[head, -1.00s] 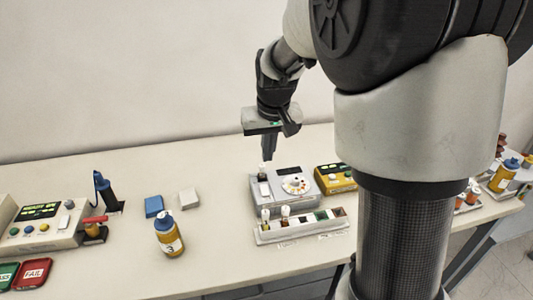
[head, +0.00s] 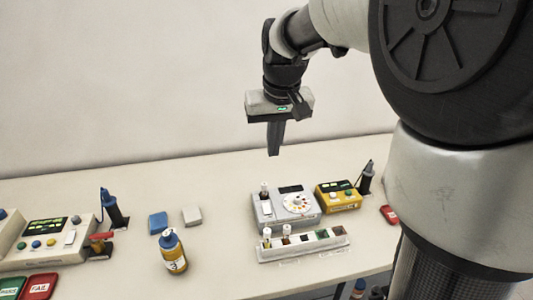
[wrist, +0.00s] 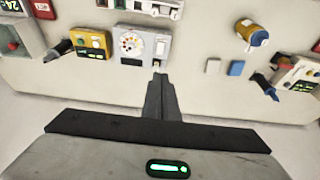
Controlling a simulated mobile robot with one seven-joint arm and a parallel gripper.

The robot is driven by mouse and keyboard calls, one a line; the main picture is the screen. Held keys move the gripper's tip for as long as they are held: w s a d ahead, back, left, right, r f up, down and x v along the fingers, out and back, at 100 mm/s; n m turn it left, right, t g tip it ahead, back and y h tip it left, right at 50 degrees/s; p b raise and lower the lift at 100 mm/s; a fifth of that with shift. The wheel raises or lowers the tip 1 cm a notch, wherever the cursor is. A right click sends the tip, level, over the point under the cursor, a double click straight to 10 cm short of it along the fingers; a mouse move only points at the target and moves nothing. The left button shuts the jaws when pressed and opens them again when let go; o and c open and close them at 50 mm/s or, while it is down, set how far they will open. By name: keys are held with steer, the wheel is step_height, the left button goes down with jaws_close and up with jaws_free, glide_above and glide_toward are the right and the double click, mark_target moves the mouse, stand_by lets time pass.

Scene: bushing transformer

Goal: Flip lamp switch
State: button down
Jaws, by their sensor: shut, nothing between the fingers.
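The grey device (head: 300,213) with a white round dial (head: 297,203) stands in the middle of the table.
A white rack (head: 300,248) with vials stands in front of the device. A yellow box (head: 339,202) is at its right. A yellow bottle (head: 173,257), blue block (head: 158,222) and white block (head: 191,216) are left. Another console (head: 40,250) is far left.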

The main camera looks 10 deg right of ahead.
steer(key=v, duration=0.2)
steer(key=shift+s+r, duration=0.25)
steer(key=s+f+t, duration=0.2)
steer(key=s, duration=1.9)
steer(key=shift+a, duration=0.2)
